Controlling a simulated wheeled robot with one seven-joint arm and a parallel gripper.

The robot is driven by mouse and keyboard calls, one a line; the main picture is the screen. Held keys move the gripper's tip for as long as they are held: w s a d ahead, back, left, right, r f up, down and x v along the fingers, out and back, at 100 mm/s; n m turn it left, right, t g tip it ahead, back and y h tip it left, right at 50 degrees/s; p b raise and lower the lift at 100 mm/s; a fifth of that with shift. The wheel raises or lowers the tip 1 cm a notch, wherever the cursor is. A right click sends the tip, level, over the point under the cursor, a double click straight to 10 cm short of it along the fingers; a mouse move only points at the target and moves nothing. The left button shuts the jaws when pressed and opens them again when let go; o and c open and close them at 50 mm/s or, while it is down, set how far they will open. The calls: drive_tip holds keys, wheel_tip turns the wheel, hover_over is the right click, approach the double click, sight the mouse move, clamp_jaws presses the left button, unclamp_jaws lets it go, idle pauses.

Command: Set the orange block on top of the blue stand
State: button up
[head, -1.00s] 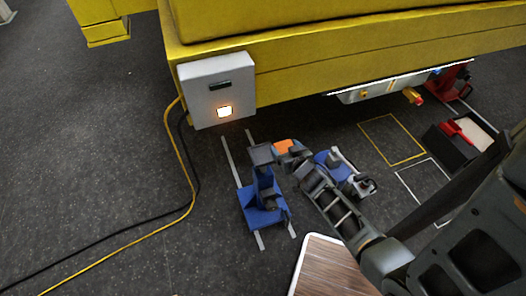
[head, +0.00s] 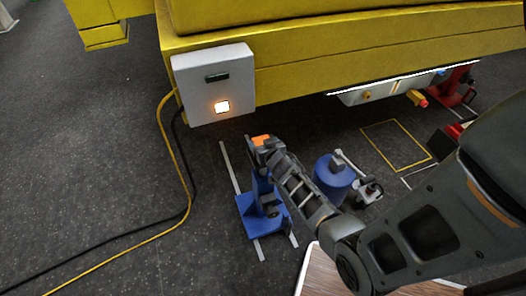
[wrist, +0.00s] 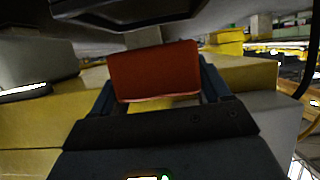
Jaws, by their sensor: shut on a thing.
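The orange block (head: 262,141) is held between the fingers of my gripper (head: 266,146). In the wrist view the block (wrist: 153,70) looks red-orange and fills the space between the two fingers. The blue stand (head: 246,216) is on the dark floor, with a flat blue base and an upright column. The block and gripper now overlap the top of the stand in the head view and hide its head. I cannot tell whether the block touches the stand or hovers just above it. I cannot make out the stand in the wrist view.
A blue cylindrical piece (head: 332,178) stands right of my forearm. A white box with a lit button (head: 214,84) is on the yellow beam (head: 300,75) behind the stand. A yellow cable (head: 176,175) runs along the floor at left. A wooden-topped surface (head: 322,272) is in front.

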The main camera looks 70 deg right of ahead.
drive_tip(key=shift+f+b, duration=1.05)
drive_tip(key=shift+f, duration=0.45)
drive_tip(key=shift+f, duration=0.2)
drive_tip(key=o, duration=1.2)
drive_tip(key=shift+c, duration=0.2)
drive_tip(key=shift+r, duration=0.1)
